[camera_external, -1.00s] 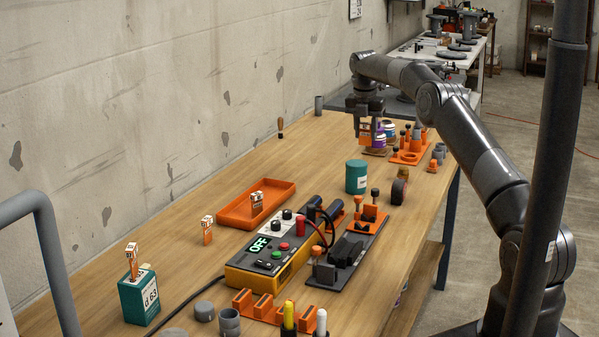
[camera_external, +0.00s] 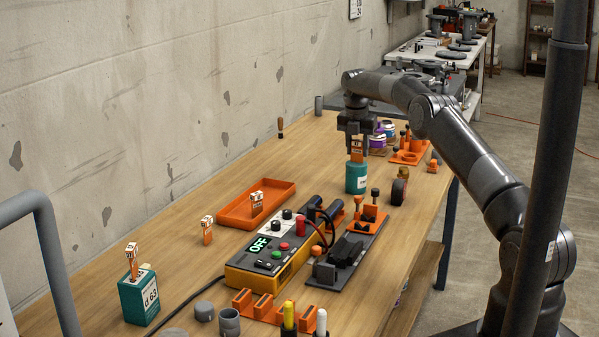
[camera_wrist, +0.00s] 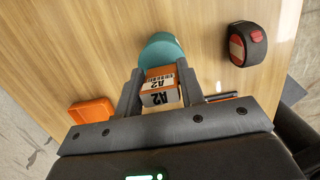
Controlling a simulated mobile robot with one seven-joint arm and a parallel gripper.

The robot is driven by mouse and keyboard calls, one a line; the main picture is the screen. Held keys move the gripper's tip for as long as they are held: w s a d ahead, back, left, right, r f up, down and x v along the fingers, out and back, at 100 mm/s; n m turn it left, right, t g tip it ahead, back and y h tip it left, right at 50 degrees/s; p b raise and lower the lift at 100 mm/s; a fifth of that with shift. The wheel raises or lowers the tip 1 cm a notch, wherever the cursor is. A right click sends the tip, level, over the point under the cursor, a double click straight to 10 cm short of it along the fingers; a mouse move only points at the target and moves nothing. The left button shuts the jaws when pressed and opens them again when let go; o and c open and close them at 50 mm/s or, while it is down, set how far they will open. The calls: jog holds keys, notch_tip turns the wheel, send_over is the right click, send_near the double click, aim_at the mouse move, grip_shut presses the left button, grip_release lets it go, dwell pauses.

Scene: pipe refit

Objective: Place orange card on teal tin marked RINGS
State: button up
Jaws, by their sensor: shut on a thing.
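The teal tin (camera_external: 356,181) stands upright on the bench in the middle of the external view, with a pale label too small to read. My gripper (camera_external: 357,140) is right above it, pointing down, shut on the orange card (camera_external: 357,153). The card is upright, at or just above the tin's top; I cannot tell whether they touch.
A dark tape measure (camera_external: 398,190) stands right of the tin; it also shows in the wrist view (camera_wrist: 247,44). An orange tray (camera_external: 232,213) holding another orange card lies front left. A control box (camera_external: 262,262) and a dark tool board (camera_external: 330,280) are nearer. Purple-banded tins (camera_external: 378,141) stand behind.

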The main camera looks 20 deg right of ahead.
jog(key=o, duration=1)
jog(key=shift+f, duration=0.1)
jog(key=shift+c, duration=0.2)
